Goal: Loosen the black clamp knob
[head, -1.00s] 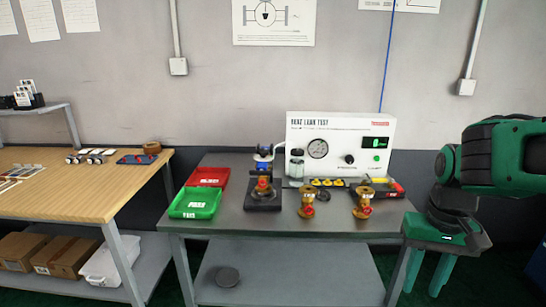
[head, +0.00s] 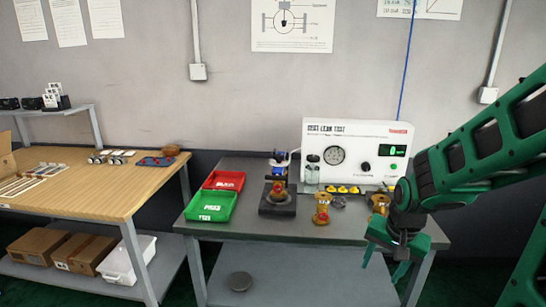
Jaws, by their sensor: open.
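A dark square clamp fixture (head: 277,209) stands on the grey bench, left of its middle, with a brass and red valve part (head: 279,190) on it. The black clamp knob is too small to make out for certain. My green gripper (head: 385,263) is open and empty, pointing down in front of the bench's right part. It is well to the right of the fixture and apart from it.
A brass valve (head: 322,210) stands right of the fixture; another (head: 379,201) is partly hidden by my arm. The white leak tester (head: 352,150) is at the back. Red (head: 224,180) and green (head: 211,206) trays lie left. A wooden table (head: 90,185) is further left.

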